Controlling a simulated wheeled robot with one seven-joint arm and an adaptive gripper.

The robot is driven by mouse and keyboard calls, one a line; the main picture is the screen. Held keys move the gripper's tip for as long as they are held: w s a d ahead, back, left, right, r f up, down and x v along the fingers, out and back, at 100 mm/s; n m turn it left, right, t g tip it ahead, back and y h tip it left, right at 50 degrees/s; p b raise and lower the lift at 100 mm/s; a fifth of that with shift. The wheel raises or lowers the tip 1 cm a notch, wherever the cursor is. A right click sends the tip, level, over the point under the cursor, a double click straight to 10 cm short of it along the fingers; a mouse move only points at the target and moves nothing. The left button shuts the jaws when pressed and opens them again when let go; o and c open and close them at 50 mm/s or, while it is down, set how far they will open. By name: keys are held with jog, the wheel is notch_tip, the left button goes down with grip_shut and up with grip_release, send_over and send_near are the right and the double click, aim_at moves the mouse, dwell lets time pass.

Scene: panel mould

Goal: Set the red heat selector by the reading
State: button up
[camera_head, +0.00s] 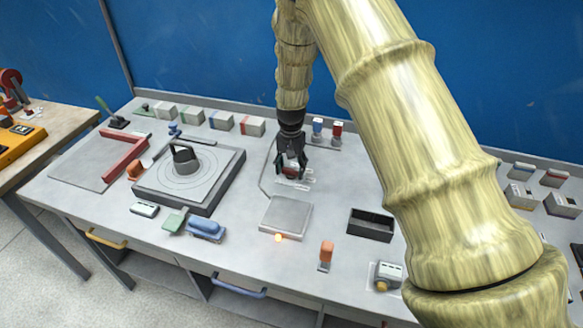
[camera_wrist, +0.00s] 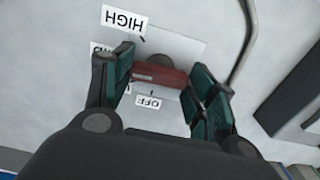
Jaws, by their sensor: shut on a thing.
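The red heat selector (camera_wrist: 160,76) is a bar-shaped knob on a pale dial plate (camera_wrist: 185,48). My gripper (camera_wrist: 161,84) is shut on it, with the dark green finger pads at the bar's two ends. In the wrist view the bar lies nearly level, tilting slightly down to the right. The HIGH label (camera_wrist: 123,20) is above left and the OFF label (camera_wrist: 148,102) is just below, both upside down. A third label (camera_wrist: 97,50) is partly hidden by the left finger. In the head view my gripper (camera_head: 290,167) mostly covers the selector.
A grey square plate (camera_head: 286,216) with a glowing orange lamp (camera_head: 278,237) stands in front of the selector, a cable beside it. A black open tray (camera_head: 371,224) is to the right. Blue and red-topped pieces (camera_head: 327,130) stand behind.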

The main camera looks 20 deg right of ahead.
aim_at(291, 169)
jog(key=shift+s+d+f, duration=0.1)
jog(key=shift+s+f, duration=0.05)
jog(key=o, duration=1)
jog(key=shift+w+r, duration=0.2)
jog(key=shift+r, duration=0.4)
notch_tip(291, 169, up, 11)
jog(key=shift+s, duration=0.1)
